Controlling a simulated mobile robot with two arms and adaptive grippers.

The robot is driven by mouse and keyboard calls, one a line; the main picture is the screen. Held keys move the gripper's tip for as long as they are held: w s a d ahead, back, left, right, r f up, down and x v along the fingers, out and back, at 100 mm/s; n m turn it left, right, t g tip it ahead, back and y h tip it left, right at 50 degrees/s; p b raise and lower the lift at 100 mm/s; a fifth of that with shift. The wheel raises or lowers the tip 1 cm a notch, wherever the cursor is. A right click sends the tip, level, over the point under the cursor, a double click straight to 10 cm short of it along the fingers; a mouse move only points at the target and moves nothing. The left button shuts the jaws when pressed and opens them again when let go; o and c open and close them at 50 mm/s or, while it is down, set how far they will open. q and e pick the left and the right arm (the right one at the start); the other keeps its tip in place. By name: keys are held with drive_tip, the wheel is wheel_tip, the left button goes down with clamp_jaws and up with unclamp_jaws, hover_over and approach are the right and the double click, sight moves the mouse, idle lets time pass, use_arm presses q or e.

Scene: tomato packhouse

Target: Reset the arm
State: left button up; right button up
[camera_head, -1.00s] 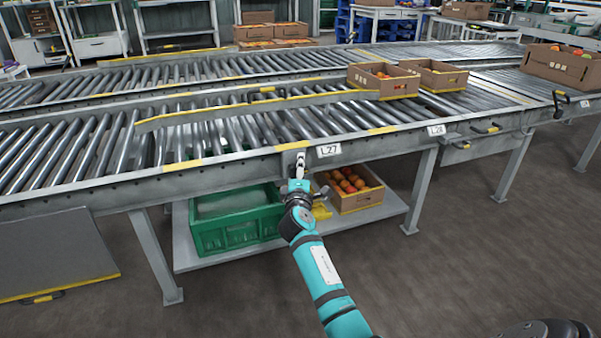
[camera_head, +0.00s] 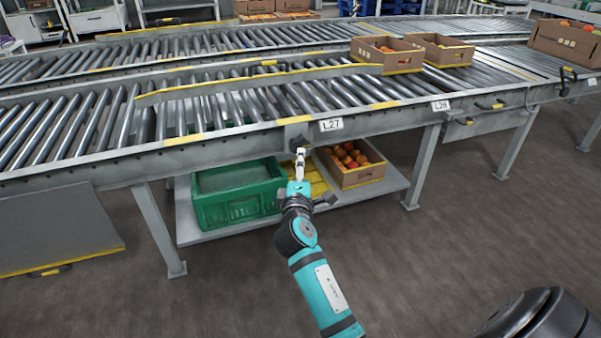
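My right arm comes up from the bottom of the head view. Its gripper (camera_head: 300,164) has its pale fingers together in one narrow shape and holds nothing that I can see. It points at the conveyor's front rail, just below a small dark fitting (camera_head: 297,142) left of the L27 label (camera_head: 331,125). I cannot tell exactly how wide the gap to the rail is. My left gripper is not in view.
The roller conveyor (camera_head: 230,137) spans the view. On the shelf (camera_head: 186,226) below are a green crate (camera_head: 240,212) and a cardboard box (camera_head: 359,177) of tomatoes. Other boxes (camera_head: 405,61) stand on the conveyor. The floor (camera_head: 450,235) at front right is clear.

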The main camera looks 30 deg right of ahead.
drive_tip(key=shift+s+a, duration=0.3)
drive_tip(key=shift+s, duration=0.1)
